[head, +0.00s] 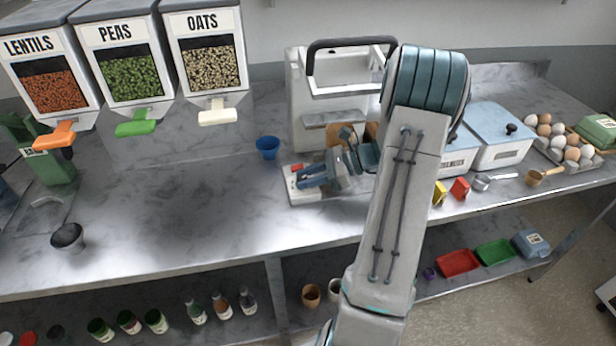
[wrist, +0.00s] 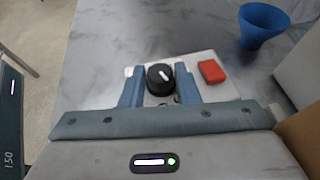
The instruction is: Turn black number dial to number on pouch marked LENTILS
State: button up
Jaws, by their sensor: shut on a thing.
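The black number dial (wrist: 159,78) stands on a pale panel (wrist: 204,90) in the wrist view, with a white pointer mark on top. No numbers around it can be read. My gripper (wrist: 159,84) has its two blue fingers on either side of the dial and is shut on it. In the head view my gripper (head: 304,180) is low over the front of the white machine (head: 300,100), and the dial is hidden there. A dispenser marked LENTILS (head: 52,85) hangs at upper left. I see no pouch marked LENTILS in either view.
A red button (wrist: 211,71) sits right of the dial; it also shows in the head view (head: 297,168). A blue cup (head: 267,147) stands close by on the counter. An egg tray (head: 566,168) and lidded bins (head: 498,150) are at right.

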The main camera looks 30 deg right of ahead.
jog(key=o, duration=0.9)
jog(key=shift+o, duration=0.2)
jog(key=shift+d, duration=0.1)
jog(key=b+v, duration=0.1)
jog(key=v, duration=1.2)
jog(key=shift+s+d+r, duration=0.2)
jog(key=shift+d, duration=0.05)
